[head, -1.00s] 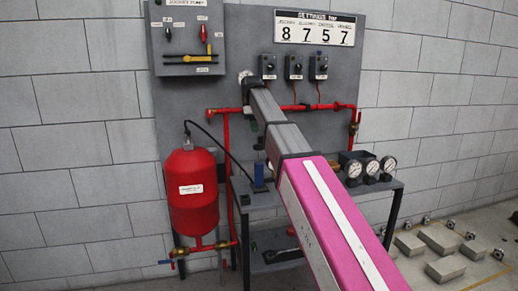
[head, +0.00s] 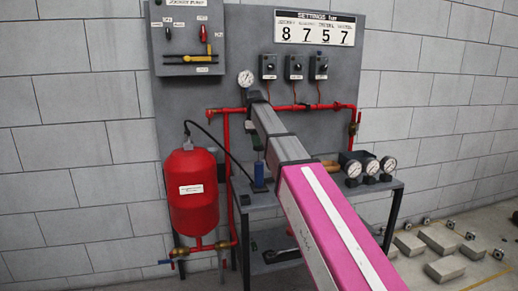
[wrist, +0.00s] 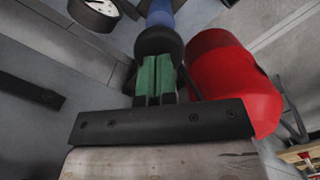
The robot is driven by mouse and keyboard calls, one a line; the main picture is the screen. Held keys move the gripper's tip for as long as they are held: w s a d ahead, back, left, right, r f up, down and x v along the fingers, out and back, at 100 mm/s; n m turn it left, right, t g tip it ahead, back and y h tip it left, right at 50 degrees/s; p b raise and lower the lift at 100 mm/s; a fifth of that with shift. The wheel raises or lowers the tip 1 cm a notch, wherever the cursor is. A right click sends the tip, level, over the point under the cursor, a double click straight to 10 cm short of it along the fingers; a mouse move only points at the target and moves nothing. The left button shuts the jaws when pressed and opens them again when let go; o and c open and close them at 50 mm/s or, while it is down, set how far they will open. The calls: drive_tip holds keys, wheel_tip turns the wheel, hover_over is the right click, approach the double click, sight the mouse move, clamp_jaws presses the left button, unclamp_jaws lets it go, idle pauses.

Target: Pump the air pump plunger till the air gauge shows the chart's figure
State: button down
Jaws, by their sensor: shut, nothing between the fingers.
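The air pump is a blue upright cylinder (head: 259,178) on the bench, left of my arm. In the wrist view its blue body (wrist: 160,12) shows beyond a round black knob (wrist: 158,42), the plunger's top. My gripper (wrist: 155,62) is shut, its green fingers pointing at the knob with nothing between them. I cannot tell whether they touch it. My arm mostly hides the gripper in the head view. The settings chart (head: 315,30) reads 8, 7, 5, 7; its small headings are blurred. Three dial gauges (head: 370,168) sit on the bench; their needles are too small to read.
A red tank (head: 191,195) stands left of the bench, joined by a black hose. Red pipes (head: 226,150) run along the grey panel. A single round gauge (head: 246,78) and three switch boxes (head: 295,67) are above. Blocks (head: 440,240) lie on the floor at right.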

drive_tip(key=shift+f, duration=2.3)
drive_tip(key=a, duration=0.1)
drive_tip(key=w+a+r, duration=0.1)
drive_tip(key=shift+w+a+r, duration=0.1)
drive_tip(key=shift+w+a, duration=0.05)
drive_tip(key=shift+a, duration=0.2)
wheel_tip(320, 180, up, 11)
drive_tip(key=a, duration=0.1)
drive_tip(key=shift+w, duration=0.2)
drive_tip(key=d, duration=0.1)
drive_tip(key=s+d, duration=0.1)
drive_tip(key=d, duration=0.1)
drive_tip(key=shift+s+d+f, duration=0.1)
drive_tip(key=shift+s+f, duration=0.15)
drive_tip(key=shift+f, duration=0.05)
